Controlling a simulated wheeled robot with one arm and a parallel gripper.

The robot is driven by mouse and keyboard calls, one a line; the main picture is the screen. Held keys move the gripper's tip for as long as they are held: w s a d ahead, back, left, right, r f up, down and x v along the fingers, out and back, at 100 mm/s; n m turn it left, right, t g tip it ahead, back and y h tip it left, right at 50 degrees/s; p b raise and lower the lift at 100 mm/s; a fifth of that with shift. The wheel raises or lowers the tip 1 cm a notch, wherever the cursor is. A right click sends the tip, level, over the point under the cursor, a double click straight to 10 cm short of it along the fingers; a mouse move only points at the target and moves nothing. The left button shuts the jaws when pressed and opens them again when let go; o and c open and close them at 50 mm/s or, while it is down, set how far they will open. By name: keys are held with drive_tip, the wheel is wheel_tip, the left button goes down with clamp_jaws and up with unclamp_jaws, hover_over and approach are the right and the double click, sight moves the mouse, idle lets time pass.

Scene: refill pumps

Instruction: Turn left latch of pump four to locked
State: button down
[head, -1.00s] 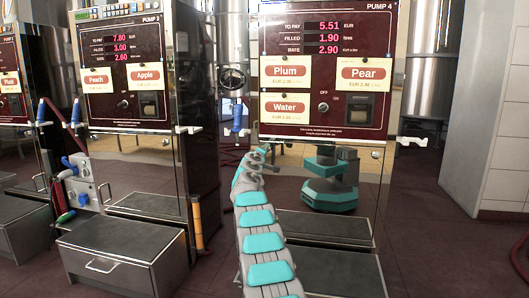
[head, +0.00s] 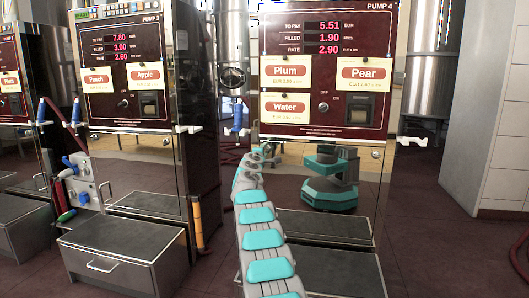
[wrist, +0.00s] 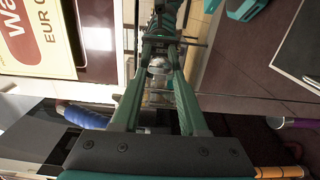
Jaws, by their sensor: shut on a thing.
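Pump four (head: 327,68) stands right of centre in the head view, with a maroon display panel. My gripper (head: 262,152) is at the lower left of that panel, where my wrist covers the left latch. In the wrist view my gripper (wrist: 160,48) has its two green fingers closed in around a small silver round piece, the left latch (wrist: 158,66). Its exact turn angle cannot be told. The matching right latch (head: 375,154) shows as a small round knob under the panel's right side.
Pump three (head: 122,70) stands to the left, with a drawer box (head: 120,262) in front. A blue-handled nozzle (head: 238,116) hangs beside pump four's left edge. A white nozzle holder (head: 412,141) sticks out at its right. The floor at right is open.

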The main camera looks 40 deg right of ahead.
drive_tip(key=shift+c, duration=2.2)
unclamp_jaws()
drive_tip(key=shift+a+f+b, duration=0.15)
drive_tip(key=shift+b, duration=0.2)
drive_tip(key=b+v, duration=0.7)
drive_tip(key=shift+s+a, duration=0.15)
drive_tip(key=shift+s, duration=0.1)
